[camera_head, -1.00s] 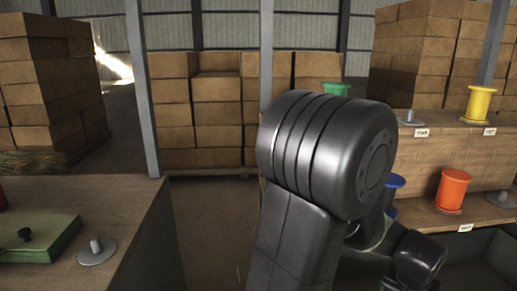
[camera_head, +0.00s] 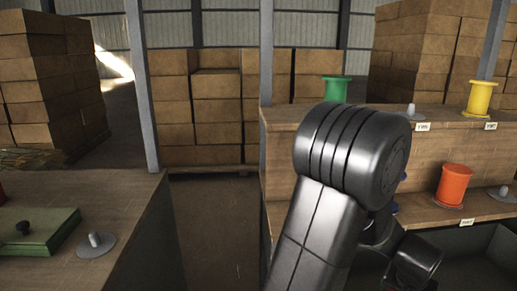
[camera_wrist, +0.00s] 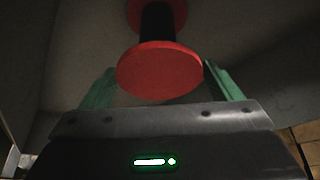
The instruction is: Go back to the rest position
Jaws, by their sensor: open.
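My black arm stands in the middle of the head view, and my gripper is hidden from that camera. In the wrist view my gripper (camera_wrist: 158,72) is open, with its green fingers spread. A red spool with a black middle (camera_wrist: 158,22) is in front of the fingers, its near red disc close to the fingertips; I cannot tell whether they touch. In the head view a green spool (camera_head: 336,89) and a yellow spool (camera_head: 479,98) stand on the right rack's upper shelf. An orange-red spool (camera_head: 453,184) stands on the lower shelf. A blue spool is mostly hidden behind my arm.
A wooden counter (camera_head: 135,187) on the left carries a green box (camera_head: 38,236) and a grey peg (camera_head: 95,243). A grey bin (camera_head: 470,240) is below the right rack (camera_head: 300,115). Stacked cartons (camera_head: 215,100) fill the back. Floor shows between counter and rack.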

